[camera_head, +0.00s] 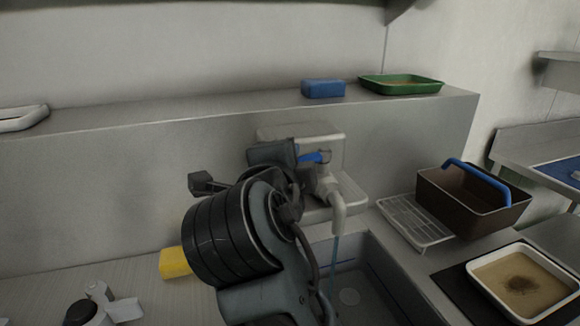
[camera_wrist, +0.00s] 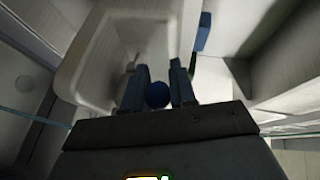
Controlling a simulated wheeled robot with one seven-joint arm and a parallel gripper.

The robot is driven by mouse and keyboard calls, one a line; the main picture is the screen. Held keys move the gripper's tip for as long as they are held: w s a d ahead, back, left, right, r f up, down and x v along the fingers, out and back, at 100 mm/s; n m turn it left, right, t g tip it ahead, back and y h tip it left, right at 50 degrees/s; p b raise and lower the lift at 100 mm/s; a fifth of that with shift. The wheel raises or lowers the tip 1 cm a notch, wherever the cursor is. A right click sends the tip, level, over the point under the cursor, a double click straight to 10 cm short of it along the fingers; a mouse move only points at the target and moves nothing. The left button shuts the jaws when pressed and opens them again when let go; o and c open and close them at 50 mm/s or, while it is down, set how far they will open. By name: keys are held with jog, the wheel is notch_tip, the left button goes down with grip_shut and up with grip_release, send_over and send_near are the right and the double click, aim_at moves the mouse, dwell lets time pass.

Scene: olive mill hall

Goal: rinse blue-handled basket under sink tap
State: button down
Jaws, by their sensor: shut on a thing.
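The brown basket (camera_head: 462,203) with its blue handle (camera_head: 485,180) stands upright at the right, on or against a white drying rack (camera_head: 412,222). The pale sink tap (camera_head: 338,205) curves down over the grey sink (camera_head: 352,285). A thin bluish stream of water (camera_head: 335,258) falls from its spout. My gripper (camera_head: 310,157) is at the tap's blue lever (camera_head: 320,156), far from the basket. In the wrist view my gripper (camera_wrist: 157,92) has its two fingers on either side of the lever's round blue end (camera_wrist: 157,96), shut on it. My arm hides part of the sink and tap.
A blue block (camera_head: 323,89) and a green tray (camera_head: 400,84) sit on the ledge above. A yellow block (camera_head: 174,262) lies on the counter at left. A tray of brownish contents (camera_head: 500,272) stands at front right.

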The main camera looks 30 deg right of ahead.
jog(key=shift+f, duration=0.1)
jog(key=c, duration=1.1)
grip_release()
jog(key=shift+o, duration=0.2)
jog(key=shift+a, duration=0.1)
jog(key=b+v, duration=0.1)
jog(key=v, duration=0.6)
jog(key=shift+s+a, duration=0.2)
jog(key=shift+s, duration=0.05)
jog(key=shift+o, duration=0.3)
